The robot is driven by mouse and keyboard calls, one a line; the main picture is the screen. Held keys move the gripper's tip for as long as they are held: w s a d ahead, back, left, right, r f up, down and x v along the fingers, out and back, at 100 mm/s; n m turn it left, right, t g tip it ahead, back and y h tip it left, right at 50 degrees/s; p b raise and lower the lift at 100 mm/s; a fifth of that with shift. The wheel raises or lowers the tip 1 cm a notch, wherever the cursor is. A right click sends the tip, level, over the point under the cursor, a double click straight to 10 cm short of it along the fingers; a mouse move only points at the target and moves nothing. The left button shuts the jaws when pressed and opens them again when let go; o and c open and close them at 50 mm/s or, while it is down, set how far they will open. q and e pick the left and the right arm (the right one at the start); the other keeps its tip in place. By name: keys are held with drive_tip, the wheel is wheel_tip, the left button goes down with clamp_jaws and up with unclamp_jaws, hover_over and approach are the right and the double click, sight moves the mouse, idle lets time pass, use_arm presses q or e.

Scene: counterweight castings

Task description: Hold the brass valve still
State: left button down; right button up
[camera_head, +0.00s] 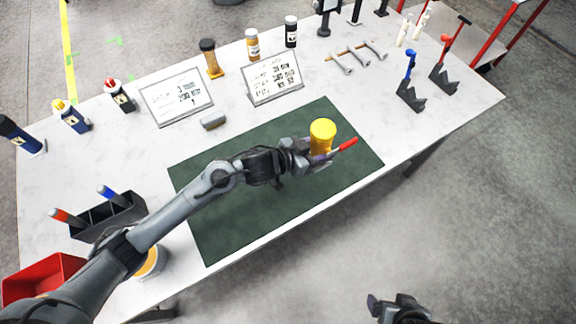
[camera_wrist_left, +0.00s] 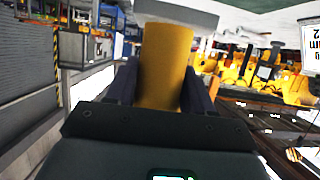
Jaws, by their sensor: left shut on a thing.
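The brass valve (camera_head: 322,132) shows as an upright yellow cylinder with a round top, over the right part of the dark green mat (camera_head: 225,215). A red-tipped piece (camera_head: 347,144) sticks out beside its lower right; I cannot tell whether it belongs to the valve. My left gripper (camera_head: 316,153) is shut on the valve's lower part and hides some of it. In the left wrist view the yellow cylinder (camera_wrist_left: 166,65) stands between my two dark fingers. Whether its base touches the mat is hidden. My right gripper (camera_head: 385,304) is at the bottom edge, away from the table; its jaws are unclear.
Two sign plates (camera_head: 177,98) (camera_head: 273,79) and a small grey block (camera_head: 213,121) stand behind the mat. A black holder with pens (camera_head: 107,216) and a red bin (camera_head: 42,278) are at left. Bottles and tools line the back. The mat's left part is clear beyond my arm.

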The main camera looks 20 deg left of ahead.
use_arm(q)
drive_tip(key=shift+w+f+b, duration=0.2)
drive_tip(key=shift+b, duration=0.15)
idle(0.3)
drive_tip(key=w+a+f, duration=0.3)
drive_tip(key=a+f, duration=0.4)
drive_tip(key=a, duration=0.4)
drive_tip(key=shift+b, duration=0.45)
drive_tip(key=shift+w+a, duration=0.1)
drive_tip(key=shift+f+b, duration=0.3)
drive_tip(key=shift+f, duration=1.7)
drive_tip(key=shift+f, duration=0.1)
drive_tip(key=shift+c, duration=2.2)
unclamp_jaws()
drive_tip(key=shift+f, duration=0.15)
